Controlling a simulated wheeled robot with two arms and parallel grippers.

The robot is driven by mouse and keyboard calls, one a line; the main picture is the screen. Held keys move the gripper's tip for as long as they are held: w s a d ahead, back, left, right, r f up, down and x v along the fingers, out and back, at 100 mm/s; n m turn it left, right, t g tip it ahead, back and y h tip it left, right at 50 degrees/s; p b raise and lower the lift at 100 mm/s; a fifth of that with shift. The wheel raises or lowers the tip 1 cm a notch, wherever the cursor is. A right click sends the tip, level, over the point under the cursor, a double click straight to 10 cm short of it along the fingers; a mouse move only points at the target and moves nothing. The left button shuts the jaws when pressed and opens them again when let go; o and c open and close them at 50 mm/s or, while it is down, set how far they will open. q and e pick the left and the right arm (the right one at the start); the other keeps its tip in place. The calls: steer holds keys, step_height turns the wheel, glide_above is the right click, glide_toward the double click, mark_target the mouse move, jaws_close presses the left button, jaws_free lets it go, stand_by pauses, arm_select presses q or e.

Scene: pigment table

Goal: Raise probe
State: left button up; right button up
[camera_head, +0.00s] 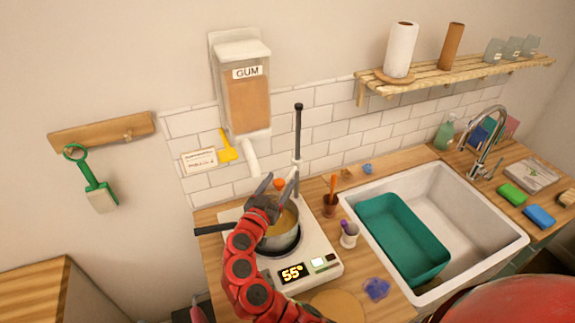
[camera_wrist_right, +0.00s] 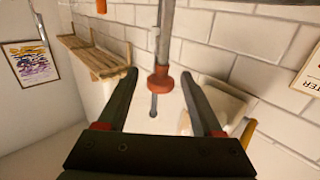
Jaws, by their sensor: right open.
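My right gripper (camera_head: 276,185) is over the pot (camera_head: 282,232) on the hot plate (camera_head: 318,258). It is open in the right wrist view (camera_wrist_right: 160,100). A grey metal rod with a red collar (camera_wrist_right: 160,78), which looks like the probe, shows between or just beyond its two fingers. I cannot tell whether they touch it. In the head view an orange piece (camera_head: 280,183) shows beside the fingers. A dark upright post (camera_head: 298,130) stands behind the pot. The pot holds yellowish liquid, and the display (camera_head: 292,273) reads 55°. The probe's lower end is hidden. My left gripper is not in view.
The GUM dispenser (camera_head: 243,90) hangs on the wall, its spout above and behind the pot. A brown cup (camera_head: 330,206) and a white cup (camera_head: 349,236) stand right of the hot plate. The sink (camera_head: 475,240) with a teal tub (camera_head: 403,238) is further right.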

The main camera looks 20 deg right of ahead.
steer(key=shift+w+d, duration=0.25)
steer(key=shift+w, duration=0.1)
steer(key=shift+s+a+r, duration=0.15)
steer(key=shift+s+a, duration=0.05)
steer(key=shift+w+d, duration=0.1)
jaws_close()
stand_by(1.0)
